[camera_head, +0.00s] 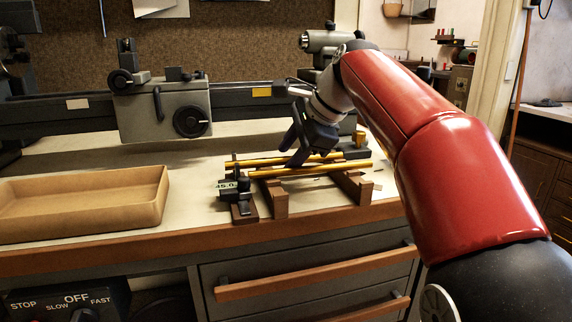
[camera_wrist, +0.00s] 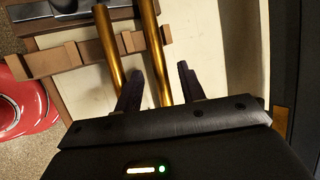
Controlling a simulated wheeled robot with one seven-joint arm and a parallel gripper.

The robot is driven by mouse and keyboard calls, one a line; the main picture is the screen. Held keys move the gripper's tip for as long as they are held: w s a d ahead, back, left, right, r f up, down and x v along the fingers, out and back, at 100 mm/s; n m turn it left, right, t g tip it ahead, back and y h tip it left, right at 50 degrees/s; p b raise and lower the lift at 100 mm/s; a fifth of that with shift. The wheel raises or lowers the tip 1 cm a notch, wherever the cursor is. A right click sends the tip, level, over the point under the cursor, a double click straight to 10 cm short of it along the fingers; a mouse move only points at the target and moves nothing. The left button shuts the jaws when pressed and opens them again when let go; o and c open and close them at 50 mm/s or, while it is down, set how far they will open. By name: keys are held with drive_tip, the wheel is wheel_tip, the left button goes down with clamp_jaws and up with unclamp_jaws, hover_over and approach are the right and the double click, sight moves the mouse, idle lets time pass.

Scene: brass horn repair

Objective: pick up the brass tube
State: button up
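Two brass tubes lie side by side across wooden supports on the bench: a front brass tube (camera_head: 325,170) and a rear brass tube (camera_head: 255,162). Both show in the wrist view, one at left (camera_wrist: 109,45) and one at right (camera_wrist: 154,45). My gripper (camera_head: 296,155) is over the tubes with its fingers pointing down. In the wrist view its two fingers (camera_wrist: 160,72) are spread apart. The right tube runs through the gap between them, and the left tube passes by the left finger, partly hidden. I cannot tell whether either finger touches a tube.
Wooden supports (camera_head: 275,201) hold the tubes, with a small device with a display (camera_head: 228,187) at their left end. An open tan tray (camera_head: 85,222) stands at left. A grey lathe (camera_head: 165,110) runs along the back. The bench top between tray and supports is clear.

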drive_tip(key=shift+f, duration=0.1)
drive_tip(key=shift+c, duration=0.3)
clamp_jaws()
